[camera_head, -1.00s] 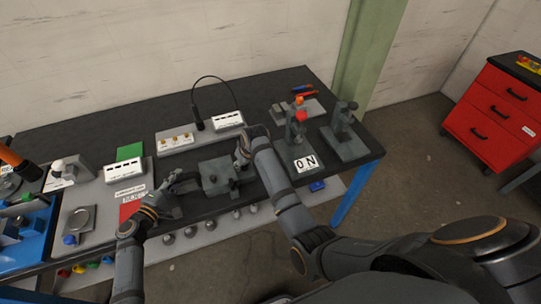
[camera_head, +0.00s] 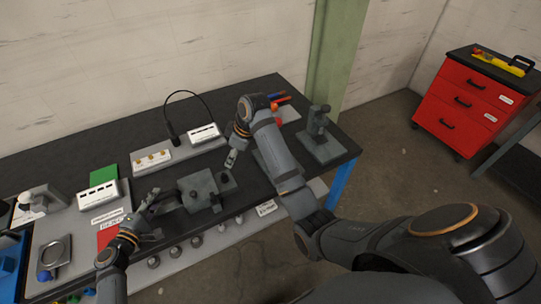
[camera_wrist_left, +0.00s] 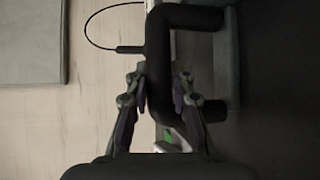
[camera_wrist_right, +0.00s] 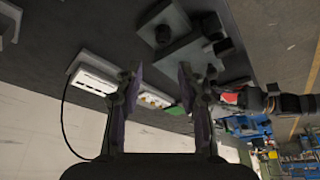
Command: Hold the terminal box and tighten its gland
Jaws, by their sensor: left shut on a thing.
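The fitting on the right (camera_head: 225,178) may be the gland; I cannot tell for sure. My left gripper (camera_head: 150,205) is shut on the dark bar-shaped handle at the box's left; the handle (camera_wrist_left: 158,75) lies between the fingers in the left wrist view. My right gripper (camera_head: 231,160) is open and empty, above and behind the box's right side. In the right wrist view the box (camera_wrist_right: 190,50) lies beyond the parted fingers (camera_wrist_right: 158,78).
A grey stand (camera_head: 320,140) is at the right. A green plate (camera_head: 103,178) and white unit (camera_head: 98,196) are left. Bare bench lies behind.

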